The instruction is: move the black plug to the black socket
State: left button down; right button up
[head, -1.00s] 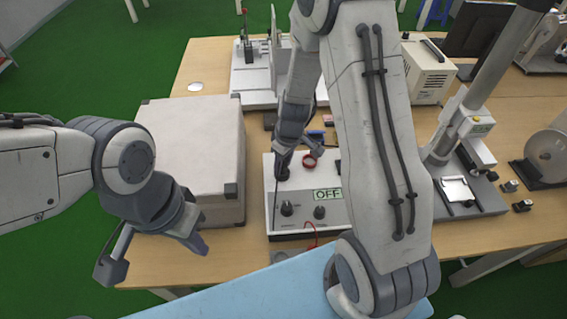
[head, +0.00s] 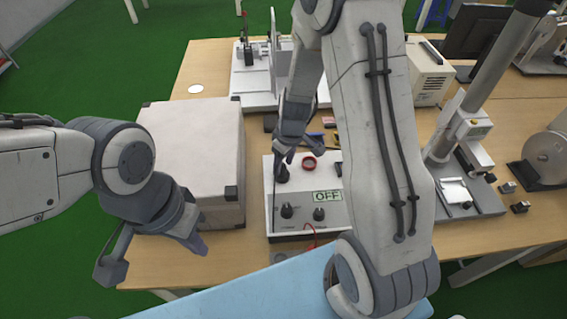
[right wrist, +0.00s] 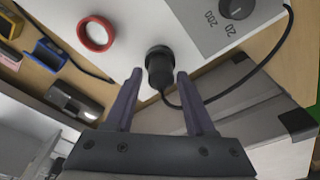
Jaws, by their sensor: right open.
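The black plug (right wrist: 160,72) stands in the black socket (right wrist: 152,50) on the white box's top; its cable leaves the end facing my gripper. In the head view the plug (head: 281,173) shows beside the red ring-shaped socket (head: 309,164). My right gripper (right wrist: 159,72) is open, one finger on each side of the plug's near end, with gaps on both sides. In the head view my right gripper (head: 302,157) is just above the plug. My left gripper (head: 155,258) is open and empty, at the table's front left.
The white box (head: 310,222) has knobs and an "OFF" display (head: 327,196). A large pale case (head: 190,150) stands to its left. Small tools (head: 318,134) lie behind it. A stand with a column (head: 455,150) is at the right.

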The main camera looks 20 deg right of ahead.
notch_tip(320, 180, up, 9)
jog(key=s+p, duration=0.1)
jog(key=p, duration=0.4)
jog(key=shift+d+f+p, duration=0.15)
jog(key=shift+d+p, duration=0.15)
jog(key=shift+p, duration=0.1)
dwell(0.4)
jog(key=s+a+r+n, duration=0.1)
jog(key=s+a+r, duration=0.8)
jog(key=a, duration=0.3)
jog(key=s+a+r, duration=0.1)
jog(key=s+r, duration=0.1)
jog(key=s, duration=0.4)
jog(key=s+a+r+g, duration=0.1)
jog(key=s+r, duration=0.2)
jog(key=s, duration=0.4)
jog(key=shift+a+r+g, duration=0.3)
jog(key=shift+a, duration=0.1)
